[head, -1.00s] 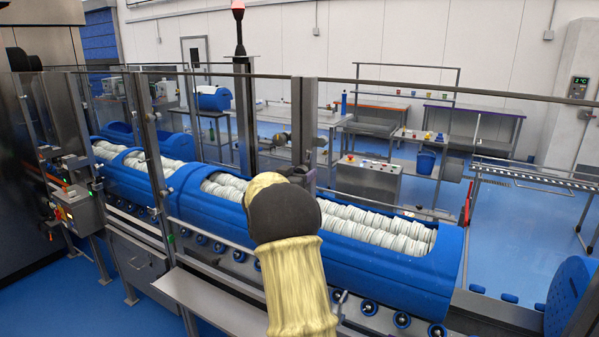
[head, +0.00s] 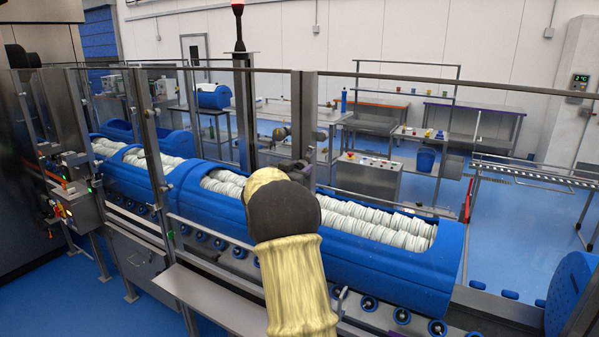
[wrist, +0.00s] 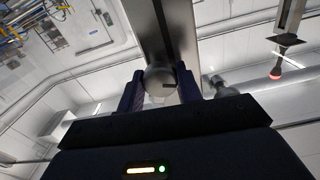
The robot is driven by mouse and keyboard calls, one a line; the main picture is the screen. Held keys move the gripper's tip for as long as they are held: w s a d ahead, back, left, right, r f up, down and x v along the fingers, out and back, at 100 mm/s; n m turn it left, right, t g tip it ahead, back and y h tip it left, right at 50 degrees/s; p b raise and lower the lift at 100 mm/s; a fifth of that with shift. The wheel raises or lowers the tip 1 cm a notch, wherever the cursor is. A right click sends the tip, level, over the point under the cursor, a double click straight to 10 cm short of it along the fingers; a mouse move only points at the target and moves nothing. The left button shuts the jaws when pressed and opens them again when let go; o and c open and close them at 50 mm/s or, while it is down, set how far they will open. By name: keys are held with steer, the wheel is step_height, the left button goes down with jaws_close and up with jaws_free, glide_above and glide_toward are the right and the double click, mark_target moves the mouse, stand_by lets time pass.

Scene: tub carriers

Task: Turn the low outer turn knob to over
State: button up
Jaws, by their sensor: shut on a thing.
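In the wrist view, a round grey knob (wrist: 158,78) with a short dark mark on its face sits between the two dark fingers of my gripper (wrist: 160,73). The fingers are shut on it from both sides. A grey metal post or beam (wrist: 152,25) runs behind the knob. I cannot tell which way the knob's mark is set. In the head view, my yellow-sleeved arm hides the gripper and the knob.
Blue tub carriers (head: 385,272) filled with white rolled pieces lie along a roller conveyor behind clear guard panels. A grey shelf (head: 215,298) runs along the front. A control box (head: 77,208) stands at the left. Blue floor is open at the right.

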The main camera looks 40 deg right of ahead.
steer(key=m+b, duration=0.3)
steer(key=m, duration=0.1)
steer(key=shift+f, duration=0.15)
steer(key=m+b, duration=0.2)
steer(key=m, duration=0.2)
steer(key=m+b, duration=0.4)
steer(key=m, duration=0.2)
stand_by(0.4)
steer(key=o, duration=1)
steer(key=shift+a+b, duration=0.2)
steer(key=shift+b, duration=0.15)
steer(key=b+v, duration=0.5)
steer(key=v, duration=1.2)
